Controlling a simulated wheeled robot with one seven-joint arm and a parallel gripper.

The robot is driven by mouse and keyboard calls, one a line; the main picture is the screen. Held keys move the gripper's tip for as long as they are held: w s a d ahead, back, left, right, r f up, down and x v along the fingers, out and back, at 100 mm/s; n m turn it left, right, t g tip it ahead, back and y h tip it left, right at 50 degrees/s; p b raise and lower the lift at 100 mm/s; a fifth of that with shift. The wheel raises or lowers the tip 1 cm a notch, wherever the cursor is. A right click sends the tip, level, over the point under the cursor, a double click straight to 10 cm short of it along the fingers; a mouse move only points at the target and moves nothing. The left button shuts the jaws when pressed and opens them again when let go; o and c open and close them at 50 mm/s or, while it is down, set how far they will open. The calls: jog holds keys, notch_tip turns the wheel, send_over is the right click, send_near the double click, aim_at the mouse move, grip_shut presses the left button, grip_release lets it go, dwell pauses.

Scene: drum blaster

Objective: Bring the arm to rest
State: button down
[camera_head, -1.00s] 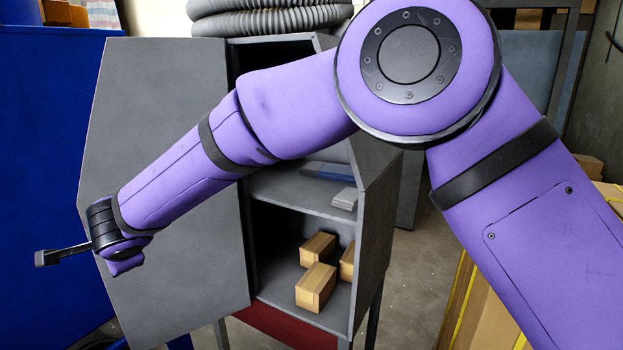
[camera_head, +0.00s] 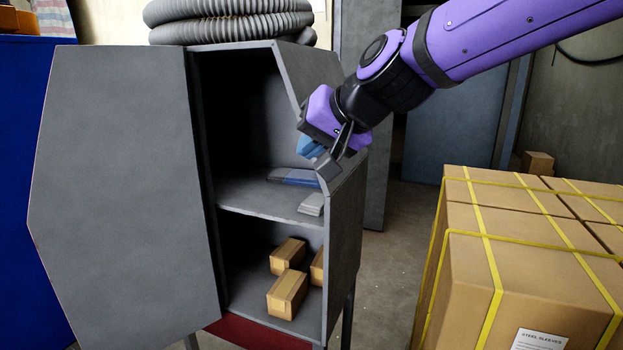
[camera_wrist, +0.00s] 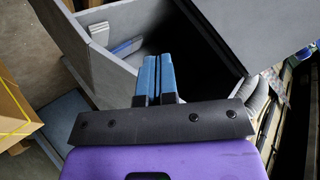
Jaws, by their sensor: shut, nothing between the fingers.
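My purple arm reaches in from the upper right in the head view. My gripper (camera_head: 318,165) is in front of the right wall of the grey cabinet (camera_head: 345,235), pointing down and left. In the wrist view my gripper (camera_wrist: 160,70) shows its two blue finger pads side by side, shut with nothing between them. The cabinet's opening also shows in the wrist view, beyond the fingertips. I cannot tell whether my gripper touches the cabinet wall.
The cabinet door (camera_head: 125,200) stands open at left. Blue and grey flat items lie on the shelf (camera_head: 260,206), with small cartons (camera_head: 287,293) below. A grey hose (camera_head: 230,20) is coiled on top. Strapped boxes (camera_head: 530,260) stand at right, with floor showing between.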

jog(key=s+d+f+h, duration=0.2)
jog(key=s+d, duration=0.4)
jog(key=d, duration=0.4)
jog(key=s+d+f+g+h, duration=0.1)
jog(key=s+d+f+h, duration=0.1)
jog(key=s+d, duration=0.5)
jog(key=s+d+f+m+h, duration=0.1)
jog(key=s+d+f+h, duration=0.1)
jog(key=s+d, duration=0.5)
jog(key=d+h, duration=0.1)
jog(key=d, duration=0.5)
jog(key=shift+s+d+f+g+h, duration=0.15)
jog(key=shift+d+f+g+h, duration=0.15)
jog(key=shift+f+g, duration=0.1)
